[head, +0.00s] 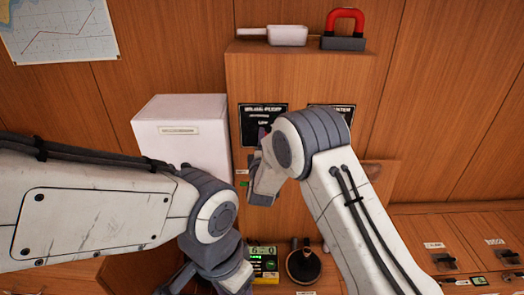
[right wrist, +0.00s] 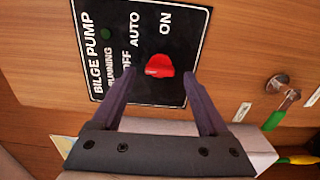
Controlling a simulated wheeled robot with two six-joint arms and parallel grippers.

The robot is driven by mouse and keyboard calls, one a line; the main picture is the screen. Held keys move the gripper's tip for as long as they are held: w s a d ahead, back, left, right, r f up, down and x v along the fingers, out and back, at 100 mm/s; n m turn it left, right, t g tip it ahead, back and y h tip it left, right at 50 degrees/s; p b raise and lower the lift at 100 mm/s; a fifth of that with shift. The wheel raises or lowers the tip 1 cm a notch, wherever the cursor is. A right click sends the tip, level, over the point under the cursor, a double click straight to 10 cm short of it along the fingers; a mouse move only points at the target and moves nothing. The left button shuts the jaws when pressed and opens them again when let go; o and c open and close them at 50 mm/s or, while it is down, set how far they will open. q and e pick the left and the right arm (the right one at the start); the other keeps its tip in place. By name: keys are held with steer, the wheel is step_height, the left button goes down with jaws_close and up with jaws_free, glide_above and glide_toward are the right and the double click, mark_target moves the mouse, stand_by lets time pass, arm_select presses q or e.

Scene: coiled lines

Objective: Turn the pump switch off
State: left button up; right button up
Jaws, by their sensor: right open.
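The bilge pump panel (right wrist: 185,22) is a black plate with white lettering OFF, AUTO and ON. It also shows in the head view (head: 262,108), partly hidden by my right arm. Its red switch knob (right wrist: 159,66) sits near the lettering; I cannot tell which label it points to. My right gripper (right wrist: 150,85) is open in front of the panel, one finger on each side of the knob, apparently not gripping it. My left arm's wrist shows low in the head view; its fingers are not clearly seen.
A second black panel (head: 343,112) is right of the pump panel, largely behind my right arm. A white box (head: 182,135) stands left. A red-handled item (head: 344,28) and a white scoop (head: 287,35) sit on the cabinet top. A metal knob (right wrist: 277,84) is right of the panel.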

steer(key=s+b, duration=0.2)
steer(key=s, duration=0.7)
steer(key=shift+s, duration=0.4)
